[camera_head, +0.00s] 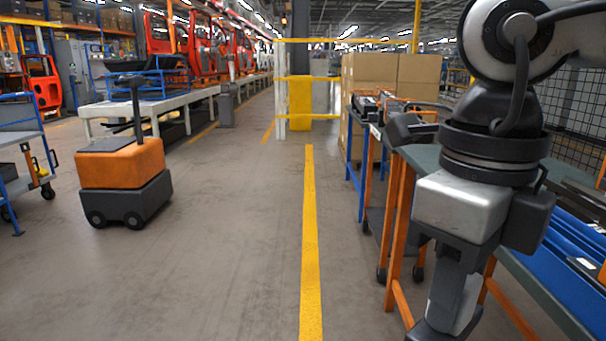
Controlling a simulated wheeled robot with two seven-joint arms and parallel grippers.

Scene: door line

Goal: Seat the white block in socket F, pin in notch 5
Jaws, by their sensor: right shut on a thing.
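My right gripper (442,322) hangs pointing down at the lower right, in front of the workbench. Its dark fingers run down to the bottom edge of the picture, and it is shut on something. The held thing cannot be made out clearly; a pale grey surface shows along the fingers, and I cannot tell whether it is part of the gripper or the white block. Socket F, its notches and the pin cannot be seen. My left gripper is not in view.
A green-topped workbench (425,157) with orange legs stands behind my right arm, with blue trays (565,250) at right. An orange cart (122,165) stands left. Cardboard boxes (372,72) are stacked farther back. The aisle along the yellow floor line (311,240) is clear.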

